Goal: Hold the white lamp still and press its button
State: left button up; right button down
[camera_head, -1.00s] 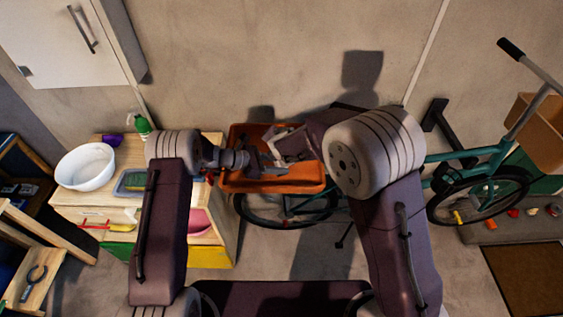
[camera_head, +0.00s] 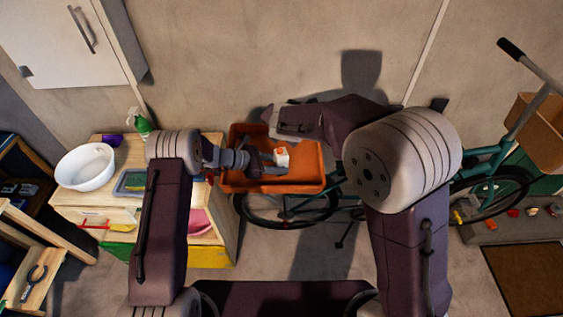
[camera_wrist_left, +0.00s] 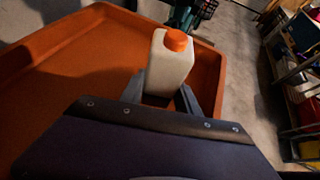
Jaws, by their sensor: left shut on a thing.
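The white lamp (camera_head: 282,158) is a small upright white block with an orange button (camera_wrist_left: 176,40) on top. It stands at the orange crate (camera_head: 236,178), and the crate's floor and walls show around it in the left wrist view. My left gripper (camera_head: 270,161) is shut on the lamp, one finger on each side of its lower part, seen in the left wrist view (camera_wrist_left: 168,98). My right gripper (camera_head: 278,121) is behind and apart from the lamp, near the crate's back rim. Its fingers are not clear enough to tell open from shut.
A wooden cabinet (camera_head: 222,215) with a white bowl (camera_head: 85,167) and a green spray bottle (camera_head: 139,122) stands at left. A teal bicycle (camera_head: 485,165) stands behind and to the right of the crate. The wall is close behind.

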dwell(0.3)
pick_arm(q)
jog(key=o, duration=1.1)
jog(key=shift+c, duration=0.2)
